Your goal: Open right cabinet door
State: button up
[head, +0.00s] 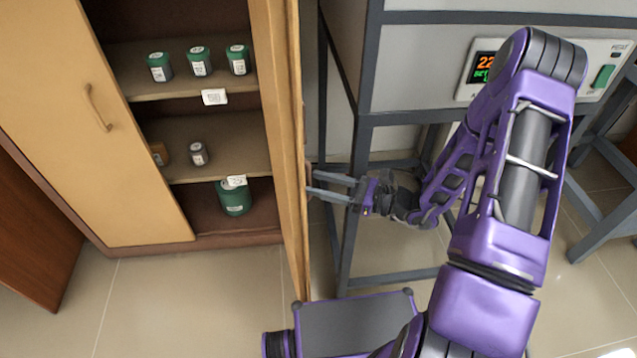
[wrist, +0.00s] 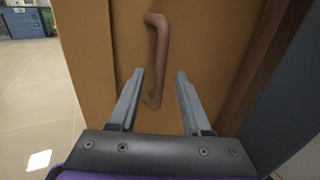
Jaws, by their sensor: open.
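The right cabinet door (head: 283,130) stands swung wide open, seen nearly edge-on in the head view. Its outer face (wrist: 205,45) fills much of the wrist view. A brown handle (wrist: 160,50) is on that face, just ahead of my gripper. My gripper (head: 315,183) is open beside the outer face of the door. In the wrist view its two fingers (wrist: 163,75) are apart, with the handle's lower end near the left fingertip. I cannot tell whether they touch. The left cabinet door (head: 90,110) is shut and has its own handle (head: 97,107).
The open cabinet shows shelves (head: 215,165) with several green-lidded jars (head: 199,62), a small dark jar (head: 198,153) and a larger green container (head: 234,198). A furnace (head: 420,60) on a grey metal stand (head: 362,150) is close to the right of the door. Tiled floor (head: 190,300) is clear in front.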

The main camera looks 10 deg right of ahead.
jog(key=shift+w+a, duration=0.2)
jog(key=shift+a, duration=0.15)
grip_shut()
dwell(1.2)
